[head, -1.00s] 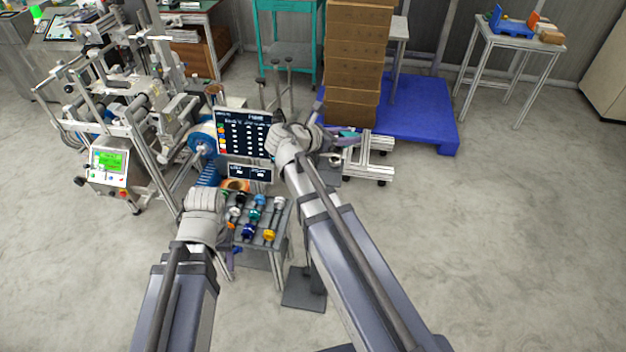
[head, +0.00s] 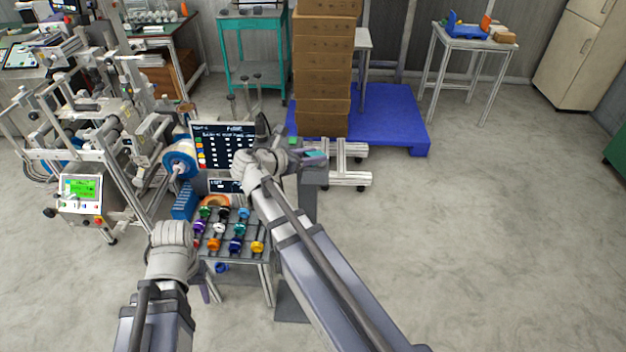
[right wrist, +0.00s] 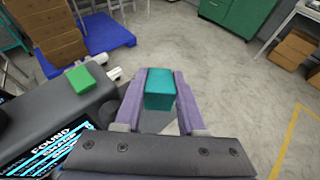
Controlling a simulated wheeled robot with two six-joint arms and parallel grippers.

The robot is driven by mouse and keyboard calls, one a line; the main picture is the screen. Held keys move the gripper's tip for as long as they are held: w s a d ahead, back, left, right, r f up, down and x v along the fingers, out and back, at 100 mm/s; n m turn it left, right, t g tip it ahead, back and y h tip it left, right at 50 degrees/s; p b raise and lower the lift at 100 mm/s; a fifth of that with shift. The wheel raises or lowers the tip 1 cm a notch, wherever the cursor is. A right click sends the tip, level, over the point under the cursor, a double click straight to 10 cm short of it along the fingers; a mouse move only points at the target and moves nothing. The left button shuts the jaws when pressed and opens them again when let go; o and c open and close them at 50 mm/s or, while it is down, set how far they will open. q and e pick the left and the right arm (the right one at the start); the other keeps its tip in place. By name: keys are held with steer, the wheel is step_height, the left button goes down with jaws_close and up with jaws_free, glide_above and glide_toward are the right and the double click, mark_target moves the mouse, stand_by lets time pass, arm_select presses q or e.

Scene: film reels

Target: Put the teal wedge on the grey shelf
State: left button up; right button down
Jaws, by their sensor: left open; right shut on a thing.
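The teal wedge (right wrist: 159,88) is between the purple fingers of my right gripper (right wrist: 160,95) in the right wrist view. The gripper is shut on it and holds it clear of the floor. A small teal patch of it shows beyond my right wrist in the head view (head: 316,154). A dark grey flat surface (right wrist: 50,112), which may be the grey shelf, lies left of the gripper in the right wrist view. A green block (right wrist: 81,79) sits on it. My left gripper (head: 212,284) is low beside the reel rack, mostly hidden by its own wrist; it is open.
A rack (head: 262,232) with several coloured reels stands between my arms. Behind it are a dark screen (head: 215,145) and a blue reel on a machine. A blue pallet (head: 395,125) with stacked brown boxes (head: 322,70) stands behind. The floor at right is clear.

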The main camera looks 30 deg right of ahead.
mark_target(313, 178)
steer(key=shift+f+b, duration=2.35)
steer(key=shift+f, duration=0.65)
steer(key=shift+f, duration=0.2)
steer(key=c, duration=0.8)
jaws_free()
steer(key=shift+o, duration=0.2)
steer(key=shift+r, duration=0.1)
